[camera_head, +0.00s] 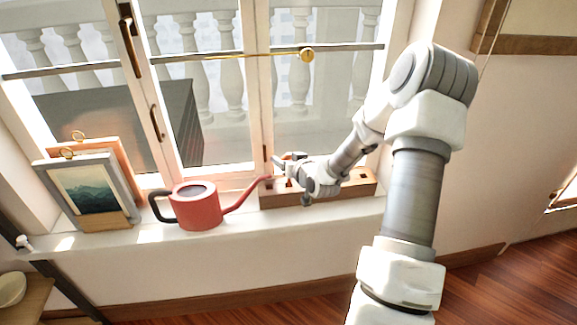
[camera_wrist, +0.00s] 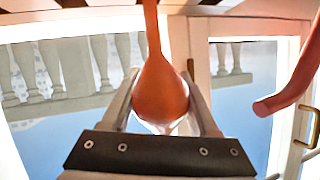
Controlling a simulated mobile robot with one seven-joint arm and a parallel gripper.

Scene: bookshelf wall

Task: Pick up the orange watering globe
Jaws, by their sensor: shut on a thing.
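The orange watering globe (camera_wrist: 160,95) shows in the wrist view as a rounded bulb with a narrow stem pointing to the top of the picture. My gripper (camera_wrist: 162,102) is shut on the bulb, with one finger on each side of it. In the head view my gripper (camera_head: 284,160) is at the window sill, above the left part of a long wooden planter box (camera_head: 345,190).
A red watering can (camera_head: 198,212) stands on the sill to the left, its spout reaching close to my gripper; a red spout-like piece (camera_wrist: 292,75) shows right in the wrist view. Framed pictures (camera_head: 92,192) lean at the far left. The window (camera_head: 205,100) is close behind.

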